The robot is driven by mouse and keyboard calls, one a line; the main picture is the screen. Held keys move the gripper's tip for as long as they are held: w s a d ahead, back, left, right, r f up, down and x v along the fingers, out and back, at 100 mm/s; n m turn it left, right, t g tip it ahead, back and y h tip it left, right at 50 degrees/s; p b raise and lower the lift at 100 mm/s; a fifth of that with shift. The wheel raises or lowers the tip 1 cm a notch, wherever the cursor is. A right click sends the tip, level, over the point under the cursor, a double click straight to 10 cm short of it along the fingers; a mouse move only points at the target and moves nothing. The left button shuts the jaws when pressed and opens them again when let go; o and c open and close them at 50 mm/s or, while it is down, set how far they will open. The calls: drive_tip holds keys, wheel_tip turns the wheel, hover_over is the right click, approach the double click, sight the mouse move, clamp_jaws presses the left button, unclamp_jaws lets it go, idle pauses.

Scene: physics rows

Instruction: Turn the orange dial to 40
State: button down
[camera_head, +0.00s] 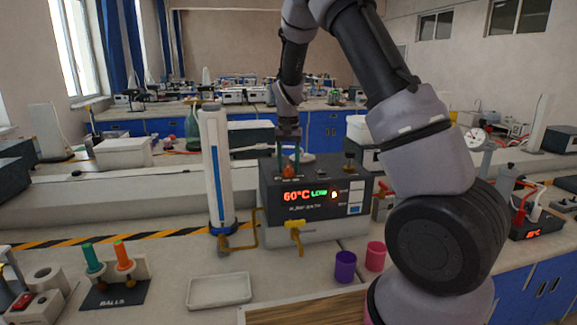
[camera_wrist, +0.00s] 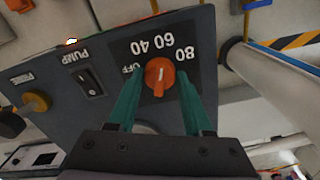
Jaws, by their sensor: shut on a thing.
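The orange dial (camera_wrist: 160,76) sits on the dark top panel of the pump bath box (camera_head: 318,185). The wrist view shows it upside down, with the labels OFF, 40, 60 and 80 around it. Its pale mark appears to point toward 60, though it is small. My gripper (camera_wrist: 160,84) has its two teal fingers on either side of the dial and is shut on it. In the head view my gripper (camera_head: 289,160) reaches down onto the dial (camera_head: 288,170) from above. The box's display reads 60°C and LOW in green.
A PUMP switch (camera_wrist: 89,80) and a yellow-brown knob (camera_wrist: 37,102) share the panel. A white column (camera_head: 216,170) stands left of the box, and a yellow valve handle (camera_head: 294,228) is in front. Purple (camera_head: 345,266) and pink cups (camera_head: 375,256) stand front right.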

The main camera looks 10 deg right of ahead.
sight(289, 166)
drive_tip(key=n, duration=0.5)
drive_tip(key=shift+d, duration=0.1)
drive_tip(key=shift+n, duration=1.7)
drive_tip(key=shift+c, duration=1.6)
unclamp_jaws()
drive_tip(key=shift+r, duration=0.1)
wheel_tip(289, 166, up, 11)
